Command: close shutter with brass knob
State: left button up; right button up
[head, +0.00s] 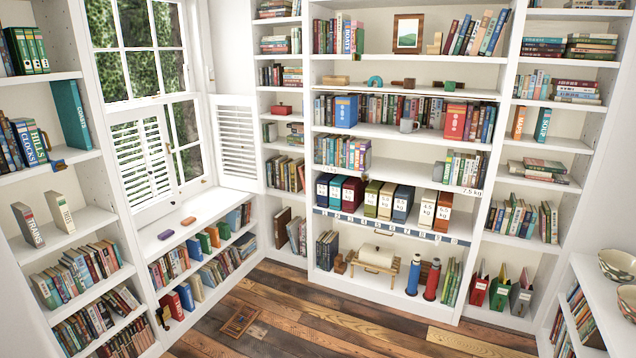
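Two white louvred shutters flank the lower part of the window (186,128). The left shutter (142,165) stands across the left half of the lower window. A small light-coloured fitting (168,148) shows near its right edge; I cannot tell whether it is a brass knob. The right shutter (237,142) is swung open to the right, beside the tall bookcase, leaving the right half of the window uncovered. No knob is clear on it at this size. Neither of my grippers is in view.
A white sill (205,208) below the window holds a purple item (166,234) and an orange item (188,221). Full bookcases line the walls. A wooden frame-like object (240,320) lies on the plank floor (300,325), which is otherwise mostly clear. Bowls (618,264) stand at right.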

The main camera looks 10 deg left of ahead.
aim_at(245, 184)
jog(key=i+j+u, duration=0.55)
jog(key=i+u, duration=0.2)
jog(key=i, duration=0.2)
jog(key=i+u, duration=0.35)
jog(key=i, duration=0.15)
